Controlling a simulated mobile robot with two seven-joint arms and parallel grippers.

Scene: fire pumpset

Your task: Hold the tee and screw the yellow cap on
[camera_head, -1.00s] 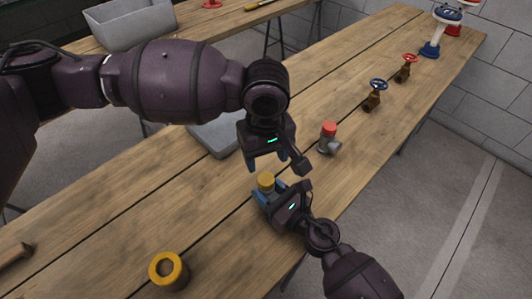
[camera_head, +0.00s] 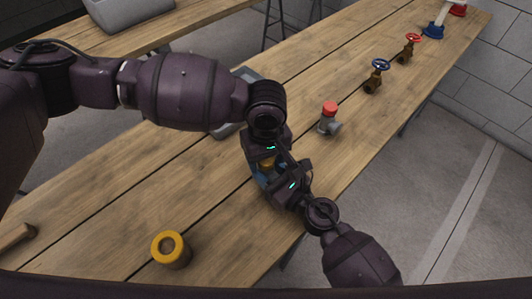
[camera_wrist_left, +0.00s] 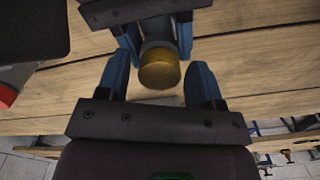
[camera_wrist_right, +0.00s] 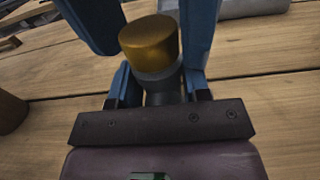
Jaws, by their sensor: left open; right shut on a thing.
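The yellow cap (camera_wrist_right: 150,44) sits on top of the grey tee (camera_wrist_right: 160,88), upright in the right wrist view. My right gripper (camera_wrist_right: 158,88) is shut on the tee's body below the cap. My left gripper (camera_wrist_left: 160,75) is open, with its blue fingers on either side of the cap. In the left wrist view the cap (camera_wrist_left: 160,69) shows between those fingers, with a visible gap on each side. In the head view the two grippers meet over the bench, and only a little of the yellow cap (camera_head: 267,163) shows between them. Whether the cap's threads are engaged is hidden.
A grey fitting with a red top (camera_head: 329,118) stands on the wooden bench (camera_head: 110,200) just right of the grippers. Blue-wheel (camera_head: 377,76) and red-wheel valves (camera_head: 409,48) stand farther back. A yellow-rimmed cylinder (camera_head: 171,250) stands front left. A grey tray lies partly hidden behind my left arm.

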